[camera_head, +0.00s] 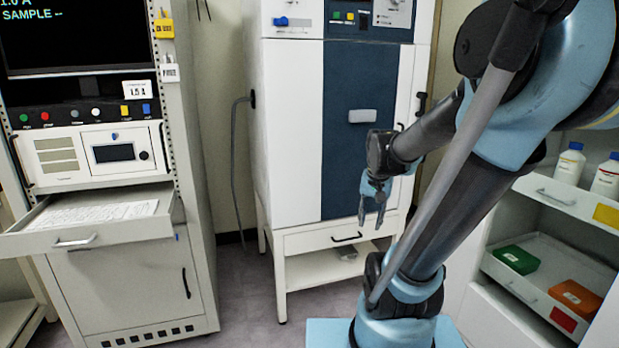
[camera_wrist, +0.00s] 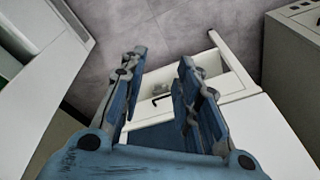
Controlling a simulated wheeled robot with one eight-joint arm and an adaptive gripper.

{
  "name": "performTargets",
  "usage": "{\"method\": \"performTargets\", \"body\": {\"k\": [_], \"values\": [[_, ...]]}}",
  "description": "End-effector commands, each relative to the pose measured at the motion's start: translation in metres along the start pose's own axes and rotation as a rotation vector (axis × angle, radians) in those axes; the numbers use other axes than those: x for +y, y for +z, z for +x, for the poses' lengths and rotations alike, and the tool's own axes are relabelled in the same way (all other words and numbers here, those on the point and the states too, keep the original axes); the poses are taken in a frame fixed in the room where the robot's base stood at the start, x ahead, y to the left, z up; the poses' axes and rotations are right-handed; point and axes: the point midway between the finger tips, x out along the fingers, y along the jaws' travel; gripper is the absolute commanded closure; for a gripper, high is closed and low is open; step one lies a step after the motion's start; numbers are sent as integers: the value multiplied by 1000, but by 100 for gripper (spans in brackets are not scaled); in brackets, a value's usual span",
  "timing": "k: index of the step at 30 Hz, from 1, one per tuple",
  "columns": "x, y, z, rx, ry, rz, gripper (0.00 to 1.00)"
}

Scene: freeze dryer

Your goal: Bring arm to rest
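My gripper (camera_head: 371,208) hangs from my raised arm in the head view, in front of the right part of the freeze dryer, with its fingers pointing down. In the wrist view my gripper (camera_wrist: 163,75) has its two fingers apart with nothing between them. The freeze dryer (camera_head: 290,130) is a white cabinet with a dark blue panel (camera_head: 350,180) and a pale handle. Below it is a stand with a drawer (camera_head: 310,240), which looks shut. Part of this stand also shows between and beyond the fingers in the wrist view (camera_wrist: 238,82).
An instrument rack (camera_head: 130,280) with a screen stands at left. Its drawer (camera_head: 90,232) is pulled out and holds papers. At right, a shelf unit (camera_head: 490,315) has open drawers with bottles (camera_head: 569,165), a green box (camera_head: 515,259) and an orange box (camera_head: 575,297). Grey floor (camera_head: 245,290) lies clear between.

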Motion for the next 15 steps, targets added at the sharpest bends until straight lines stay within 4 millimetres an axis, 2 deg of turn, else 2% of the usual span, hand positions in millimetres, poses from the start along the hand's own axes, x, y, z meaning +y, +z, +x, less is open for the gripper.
{"method": "performTargets", "body": {"k": [3,15], "values": [[10,27,0,2,3,-67,70],[37,99,15,7,13,-286,70]]}}
